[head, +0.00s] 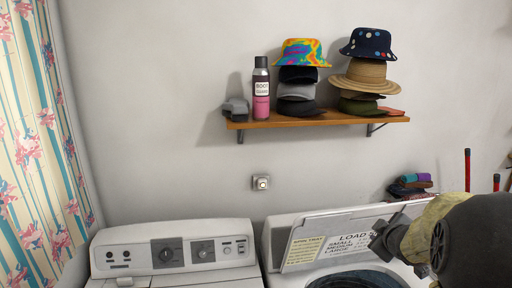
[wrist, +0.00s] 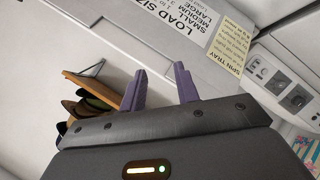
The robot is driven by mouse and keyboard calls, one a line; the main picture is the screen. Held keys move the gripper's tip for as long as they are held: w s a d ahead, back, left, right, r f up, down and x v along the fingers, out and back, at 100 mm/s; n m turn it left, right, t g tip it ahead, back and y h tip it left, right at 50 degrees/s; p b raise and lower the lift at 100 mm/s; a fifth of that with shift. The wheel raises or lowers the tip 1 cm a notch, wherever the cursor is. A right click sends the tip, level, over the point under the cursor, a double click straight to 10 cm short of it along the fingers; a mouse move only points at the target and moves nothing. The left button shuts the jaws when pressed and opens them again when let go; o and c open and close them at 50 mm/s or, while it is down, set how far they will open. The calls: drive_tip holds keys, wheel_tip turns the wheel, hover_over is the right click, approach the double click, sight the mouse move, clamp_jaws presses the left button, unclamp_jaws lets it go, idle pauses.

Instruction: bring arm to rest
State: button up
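My gripper (head: 384,238) is at the lower right of the head view, in front of the raised lid (head: 318,232) of the right-hand washing machine. In the wrist view my gripper (wrist: 160,80) shows two purple fingers standing apart with nothing between them. The gripper is open and empty. The lid, with its "LOAD SIZE" lettering, also shows in the wrist view (wrist: 185,22). I cannot tell whether the fingers touch the lid. My arm hides the right part of the machine.
A left machine (head: 172,250) stands beside the open one, whose dark tub opening (head: 355,279) shows. A wall shelf (head: 320,119) above holds stacked hats and a pink spray can (head: 261,90). Folded cloths (head: 410,184) lie behind the lid. A curtain (head: 40,130) hangs at left.

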drive_tip(key=s+a+f+m+g+y, duration=0.1)
drive_tip(key=s+a+f+m+g, duration=0.3)
drive_tip(key=s+a+f, duration=0.3)
drive_tip(key=s+a+f+m+g+y+b, duration=0.1)
drive_tip(key=s+a+f+m+g, duration=0.3)
drive_tip(key=s+a+f, duration=0.3)
drive_tip(key=s+a, duration=0.3)
drive_tip(key=s, duration=0.3)
drive_tip(key=shift+a+f+g, duration=0.15)
drive_tip(key=shift+a+g, duration=0.25)
drive_tip(key=shift+w, duration=0.1)
